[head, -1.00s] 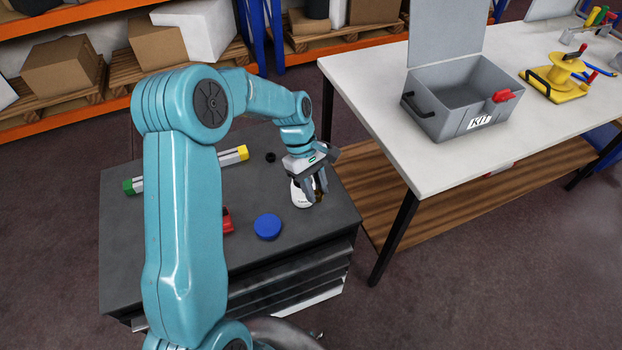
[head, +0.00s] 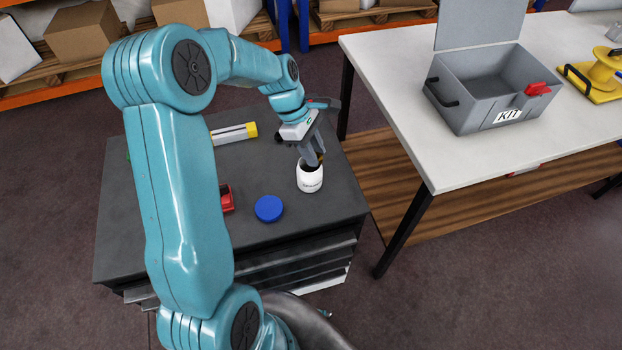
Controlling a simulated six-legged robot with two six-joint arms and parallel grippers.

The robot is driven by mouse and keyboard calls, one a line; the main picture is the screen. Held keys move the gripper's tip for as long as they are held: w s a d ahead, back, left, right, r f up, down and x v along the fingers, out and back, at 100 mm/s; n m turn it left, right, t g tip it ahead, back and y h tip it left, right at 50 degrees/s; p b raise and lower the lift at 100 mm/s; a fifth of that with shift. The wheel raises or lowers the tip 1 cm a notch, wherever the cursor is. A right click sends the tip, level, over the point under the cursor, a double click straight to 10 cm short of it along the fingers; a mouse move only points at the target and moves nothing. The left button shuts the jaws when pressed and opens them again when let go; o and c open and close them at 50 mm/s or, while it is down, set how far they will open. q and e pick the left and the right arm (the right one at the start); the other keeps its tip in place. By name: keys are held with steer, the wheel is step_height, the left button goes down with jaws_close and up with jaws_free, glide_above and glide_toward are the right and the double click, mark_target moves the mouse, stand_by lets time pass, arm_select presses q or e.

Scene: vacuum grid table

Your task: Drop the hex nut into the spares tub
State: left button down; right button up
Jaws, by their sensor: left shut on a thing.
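The white spares tub (head: 310,181), with dark lettering on its side, stands upright and open near the right edge of the dark cabinet top. My left gripper (head: 316,160) points down over the tub's mouth, its fingertips at about the rim. It is shut on a small brownish thing (head: 322,157), which I take for the hex nut; it is too small and covered to make out its shape. I cannot tell whether it touches the tub. My right gripper is not in view.
A blue disc (head: 269,208) and a red item (head: 227,198) lie left of the tub, near my left arm. A yellow-ended bar (head: 235,133) lies behind. The white table (head: 420,150) with a grey KIT box (head: 475,105) stands to the right.

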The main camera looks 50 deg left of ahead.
arm_select(q)
steer(key=shift+f, duration=0.55)
steer(key=c, duration=0.8)
jaws_free()
steer(key=shift+r, duration=0.1)
steer(key=p+v, duration=0.1)
steer(key=v, duration=1.5)
steer(key=shift+a, duration=0.15)
